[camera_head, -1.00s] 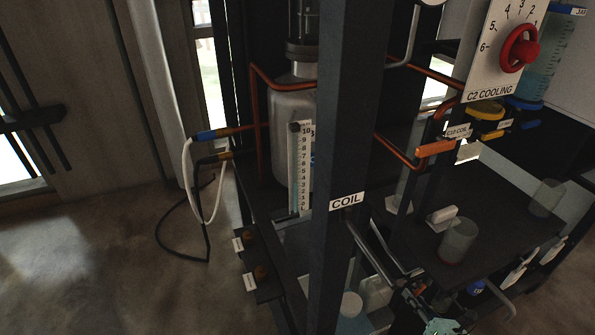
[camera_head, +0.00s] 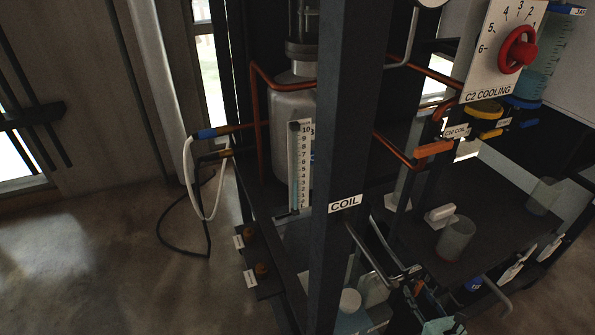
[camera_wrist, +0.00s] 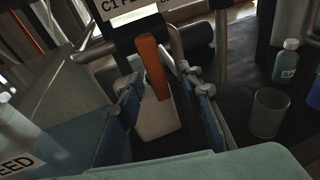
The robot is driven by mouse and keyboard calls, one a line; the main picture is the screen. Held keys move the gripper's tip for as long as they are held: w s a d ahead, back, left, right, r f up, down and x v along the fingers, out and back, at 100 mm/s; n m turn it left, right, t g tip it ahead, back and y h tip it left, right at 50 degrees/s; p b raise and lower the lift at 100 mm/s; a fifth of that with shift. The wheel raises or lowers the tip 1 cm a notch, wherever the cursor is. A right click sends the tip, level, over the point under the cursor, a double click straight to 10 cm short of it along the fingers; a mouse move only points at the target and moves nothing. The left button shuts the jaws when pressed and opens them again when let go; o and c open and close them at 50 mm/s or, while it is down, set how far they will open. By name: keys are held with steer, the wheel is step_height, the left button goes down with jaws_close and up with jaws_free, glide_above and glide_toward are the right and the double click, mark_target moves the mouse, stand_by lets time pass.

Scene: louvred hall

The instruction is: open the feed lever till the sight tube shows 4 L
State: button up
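An orange-brown lever (camera_wrist: 152,66) hangs below a partly cut-off label reading "C1 F…" (camera_wrist: 128,9) in the wrist view. My gripper (camera_wrist: 165,88) is open, with one finger on each side of the lever and gaps visible between. In the head view my gripper (camera_head: 430,308) is at the bottom edge, partly hidden by pipework. The sight tube (camera_head: 293,170) stands at the left of the frame beside a white scale (camera_head: 304,165) numbered up to 10. Its liquid level is too small to read surely.
A dark upright labelled COIL (camera_head: 345,203) stands before the vessel. Another orange lever (camera_head: 433,149) is near a coil label, below the red cooling knob (camera_head: 518,50). A beaker (camera_head: 455,238) stands on the dark shelf. A small bottle (camera_wrist: 286,62) and cup (camera_wrist: 268,112) are at right.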

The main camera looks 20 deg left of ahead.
steer(key=f+p+v, duration=0.1)
steer(key=v, duration=0.5)
steer(key=shift+d+r, duration=0.2)
steer(key=shift+d, duration=0.2)
steer(key=shift+s, duration=0.1)
step_height(320, 180, up, 10)
stand_by(0.4)
stand_by(2.3)
